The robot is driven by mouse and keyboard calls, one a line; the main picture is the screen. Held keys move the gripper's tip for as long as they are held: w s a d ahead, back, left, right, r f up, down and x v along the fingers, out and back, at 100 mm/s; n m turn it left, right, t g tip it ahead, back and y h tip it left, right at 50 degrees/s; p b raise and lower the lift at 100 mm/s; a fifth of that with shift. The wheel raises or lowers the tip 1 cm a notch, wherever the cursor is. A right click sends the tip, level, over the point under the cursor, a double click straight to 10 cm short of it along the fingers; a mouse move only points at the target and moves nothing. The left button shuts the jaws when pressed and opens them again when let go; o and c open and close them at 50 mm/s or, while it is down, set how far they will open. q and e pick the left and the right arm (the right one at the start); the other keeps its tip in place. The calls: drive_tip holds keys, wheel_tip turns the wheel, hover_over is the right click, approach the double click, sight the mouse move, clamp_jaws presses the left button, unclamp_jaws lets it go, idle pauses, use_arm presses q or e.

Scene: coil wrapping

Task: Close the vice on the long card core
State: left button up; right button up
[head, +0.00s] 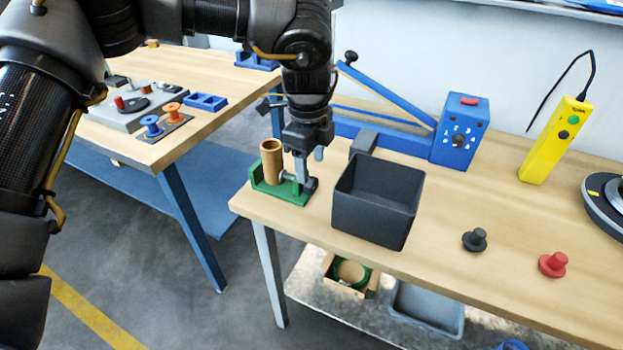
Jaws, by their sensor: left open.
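The green vice (268,188) stands at the left front corner of the right-hand workbench. The long card core (272,163), a brown tube, stands upright in the vice, between its jaws as far as I can see. My left gripper (302,178) points down at the right side of the vice, close to its screw end, and it is open. The gripper covers part of the vice's right end, so I cannot tell whether the fingers touch it. Whether the jaws press on the core is too small to tell. My right gripper is not in view.
A dark open bin (377,215) stands just right of the vice. Behind it is a blue machine (460,133) with a long arm. A yellow pendant (555,140), a black knob (474,240) and a red knob (552,264) are farther right. The bench front between bin and knobs is clear.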

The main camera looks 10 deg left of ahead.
sight(312, 178)
use_arm(q)
wheel_tip(312, 178, down, 4)
drive_tip(key=shift+w+f, duration=0.15)
drive_tip(key=shift+f, duration=0.8)
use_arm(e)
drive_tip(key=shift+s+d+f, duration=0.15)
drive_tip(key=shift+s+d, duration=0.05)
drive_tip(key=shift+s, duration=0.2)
use_arm(q)
drive_tip(key=shift+c, duration=0.4)
drive_tip(key=c, duration=0.9)
drive_tip(key=shift+r, duration=0.1)
drive_tip(key=p, duration=0.2)
drive_tip(key=g+p, duration=0.1)
drive_tip(key=p, duration=0.1)
drive_tip(key=shift+w+d+r, duration=0.15)
drive_tip(key=shift+r, duration=0.2)
drive_tip(key=shift+w+f+g+y+p, duration=0.1)
drive_tip(key=shift+f+g+y+p, duration=0.15)
drive_tip(key=shift+g+p, duration=0.6)
drive_tip(key=shift+f, duration=0.15)
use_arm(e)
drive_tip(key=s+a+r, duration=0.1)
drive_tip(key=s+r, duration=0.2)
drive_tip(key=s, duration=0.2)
